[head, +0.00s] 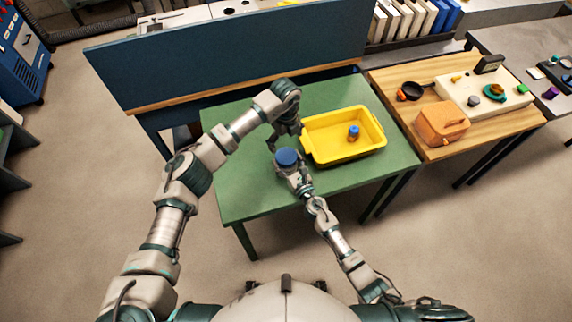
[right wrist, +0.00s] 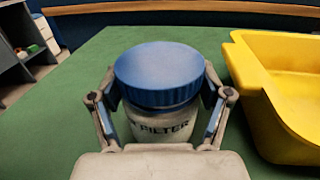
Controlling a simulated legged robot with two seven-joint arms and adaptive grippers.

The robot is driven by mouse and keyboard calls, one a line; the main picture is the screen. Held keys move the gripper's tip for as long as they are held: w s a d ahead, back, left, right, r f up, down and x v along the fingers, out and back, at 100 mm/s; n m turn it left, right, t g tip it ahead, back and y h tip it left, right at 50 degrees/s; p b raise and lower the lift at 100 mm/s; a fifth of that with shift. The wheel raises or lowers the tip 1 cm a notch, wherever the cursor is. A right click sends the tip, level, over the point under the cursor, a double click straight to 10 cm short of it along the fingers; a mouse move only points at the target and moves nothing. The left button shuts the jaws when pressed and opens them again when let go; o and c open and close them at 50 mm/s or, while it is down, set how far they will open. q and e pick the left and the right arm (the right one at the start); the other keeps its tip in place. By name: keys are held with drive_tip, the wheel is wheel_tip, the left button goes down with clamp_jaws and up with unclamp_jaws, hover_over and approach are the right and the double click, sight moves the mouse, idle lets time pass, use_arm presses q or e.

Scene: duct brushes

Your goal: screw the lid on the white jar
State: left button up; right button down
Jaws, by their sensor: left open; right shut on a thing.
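The white jar (right wrist: 160,129), marked "FILTER", stands upright at the middle of the right wrist view. Its blue ribbed lid (right wrist: 158,72) sits over its mouth; in the head view the lid (head: 287,156) hides most of the jar. I cannot tell how tightly it is threaded. My right gripper (head: 291,172) is shut on the jar, one finger at each side below the lid, as the right wrist view (right wrist: 160,108) shows. My left gripper (head: 286,139) is open and empty, just beyond the lid and apart from it.
A yellow tray (head: 345,155) stands to the right on the green table (head: 245,200), holding a small blue-topped item (head: 353,132). A dark blue panel (head: 230,55) rises behind the table. A wooden table (head: 400,80) with several objects adjoins at right. The green table's front left is clear.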

sight(284, 154)
use_arm(q)
drive_tip(key=n, duration=1.4)
drive_tip(key=shift+f, duration=4)
drive_tip(key=shift+a, duration=0.1)
drive_tip(key=c, duration=1.2)
drive_tip(key=shift+w+a+m, duration=0.15)
drive_tip(key=shift+m, duration=1.35)
